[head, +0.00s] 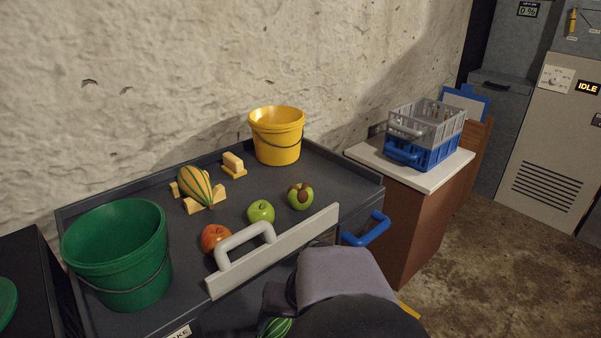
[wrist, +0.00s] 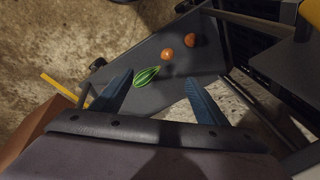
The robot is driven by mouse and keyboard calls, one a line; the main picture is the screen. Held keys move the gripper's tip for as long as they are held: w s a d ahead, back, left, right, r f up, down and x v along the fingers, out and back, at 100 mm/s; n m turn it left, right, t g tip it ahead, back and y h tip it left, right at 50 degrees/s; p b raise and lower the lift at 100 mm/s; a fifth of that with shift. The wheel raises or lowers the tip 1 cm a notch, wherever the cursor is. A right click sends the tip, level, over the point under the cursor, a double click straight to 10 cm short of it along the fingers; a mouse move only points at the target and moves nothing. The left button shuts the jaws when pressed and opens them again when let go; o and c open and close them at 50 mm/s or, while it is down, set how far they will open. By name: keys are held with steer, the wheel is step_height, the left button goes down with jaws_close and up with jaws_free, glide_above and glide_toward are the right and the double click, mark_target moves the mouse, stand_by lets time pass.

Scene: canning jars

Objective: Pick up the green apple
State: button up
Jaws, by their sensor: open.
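The green apple (head: 261,212) sits on the dark cart top (head: 150,208) in the head view, between a red-orange fruit (head: 214,239) and a green fruit with a brown patch (head: 300,196). The apple does not show in the wrist view. My gripper (wrist: 158,80) is open, its two blue fingers apart with nothing held between them. In the head view my arm is in front of the cart's near edge, to the right of and nearer than the apple; its fingers are hidden there.
A pale rail with a grey handle (head: 246,240) stands along the near edge, before the apple. A green bucket (head: 118,255), a yellow bucket (head: 277,136) and a striped melon (head: 196,185) share the top. The wrist view shows a striped green item (wrist: 146,77) and two orange fruits lower down.

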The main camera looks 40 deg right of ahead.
steer(key=s+d+r+m+t+h+p, duration=0.1)
steer(key=d+r+m+p, duration=0.1)
steer(key=d+r+p, duration=0.5)
steer(key=s+d+r+m+t+p, duration=0.1)
steer(key=r+m+p, duration=0.1)
steer(key=r+p, duration=0.6)
step_height(320, 180, up, 11)
steer(key=m+p, duration=1.6)
steer(key=m, duration=1.1)
glide_above(302, 189)
steer(key=s, duration=0.2)
steer(key=shift+g+h, duration=0.3)
steer(key=shift+h, duration=0.1)
steer(key=shift+s+a+x, duration=0.1)
steer(key=shift+s+x, duration=0.05)
steer(key=shift+x, duration=1)
steer(key=shift+s+a+x, duration=0.1)
steer(key=shift+x, duration=1.05)
steer(key=shift+s+a+x, duration=0.1)
steer(key=shift+s+x, duration=0.05)
steer(key=shift+x, duration=1)
steer(key=shift+f, duration=0.2)
steer(key=c, duration=0.8)
